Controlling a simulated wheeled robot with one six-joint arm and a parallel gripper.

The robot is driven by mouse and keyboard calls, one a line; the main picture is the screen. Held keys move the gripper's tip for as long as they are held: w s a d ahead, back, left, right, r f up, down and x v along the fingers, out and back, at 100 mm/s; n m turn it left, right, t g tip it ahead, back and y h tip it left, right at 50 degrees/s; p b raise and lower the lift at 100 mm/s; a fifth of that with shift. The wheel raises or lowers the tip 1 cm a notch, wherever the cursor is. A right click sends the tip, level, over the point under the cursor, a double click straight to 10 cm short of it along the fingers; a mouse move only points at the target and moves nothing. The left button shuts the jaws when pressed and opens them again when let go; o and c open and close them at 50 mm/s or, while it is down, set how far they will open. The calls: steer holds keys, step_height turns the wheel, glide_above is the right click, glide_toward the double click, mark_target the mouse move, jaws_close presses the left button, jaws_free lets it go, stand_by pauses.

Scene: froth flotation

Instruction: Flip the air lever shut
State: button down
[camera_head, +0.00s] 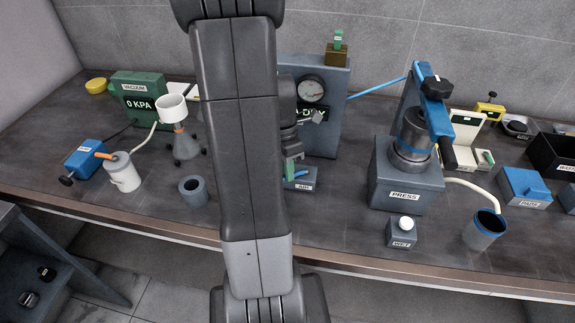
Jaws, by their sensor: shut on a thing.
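The air box (302,184) is a small dark grey block with an "AIR" label, on the bench in front of the grey gauge cabinet. An upright green piece, which looks like the air lever (290,171), stands at its left side, partly hidden by my arm. My gripper (293,157) is just above the box, mostly hidden behind my arm, and is shut on this green piece. How far the lever is tilted is hard to tell.
The gauge cabinet (327,124) stands close behind. The press (405,178) and a white-button "WET" box (402,234) stand to the right. A grey cup (193,191), a flask (184,146) and the vacuum unit (139,91) are to the left. Bench space right of the air box is clear.

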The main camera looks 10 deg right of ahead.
steer(key=s+n, duration=0.1)
steer(key=n, duration=0.1)
steer(key=s+d+n+h, duration=0.1)
steer(key=n, duration=0.2)
steer(key=shift+s+d+r+n+p, duration=0.1)
steer(key=shift+s+n+p, duration=0.05)
steer(key=shift+n+p, duration=0.2)
steer(key=shift+s+d+n+t+p, duration=0.2)
steer(key=shift+n, duration=0.4)
steer(key=shift+s+d+n+t+p, duration=0.15)
steer(key=shift+s+n+t+p, duration=0.05)
steer(key=shift+n, duration=0.35)
steer(key=shift+s+d+n+p, duration=0.25)
steer(key=shift+d+n+p, duration=0.25)
steer(key=shift+n, duration=0.7)
steer(key=shift+t, duration=0.3)
steer(key=c, duration=1.5)
jaws_free()
steer(key=shift+o, duration=0.2)
step_height(320, 180, up, 13)
steer(key=a, duration=0.2)
steer(key=shift+w+a+r, duration=0.2)
steer(key=shift+w+a, duration=0.05)
steer(key=shift+w, duration=0.15)
steer(key=shift+f, duration=0.15)
